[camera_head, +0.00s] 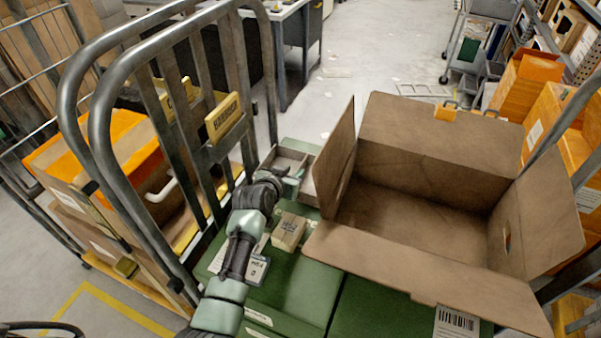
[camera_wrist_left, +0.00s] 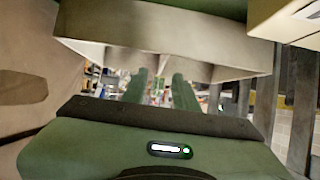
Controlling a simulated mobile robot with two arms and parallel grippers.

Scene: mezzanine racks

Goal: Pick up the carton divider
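The carton divider is a pale grey-beige, open-topped piece with inner walls (camera_head: 290,158). It sits behind the green boxes, between the cage bars and the large open carton. In the left wrist view its broad beige panel (camera_wrist_left: 165,28) spans the top, with paler walls below it. My left gripper (camera_head: 292,180) is at the divider's near side. In the left wrist view its two green fingers (camera_wrist_left: 158,88) stand apart, with background visible between them. Whether they touch the divider cannot be told. My right gripper is not in view.
A large open brown carton (camera_head: 420,205) stands right of my left arm on green boxes (camera_head: 300,290). A small tan box (camera_head: 289,231) lies beside my forearm. Metal cage bars (camera_head: 185,130) rise close on the left.

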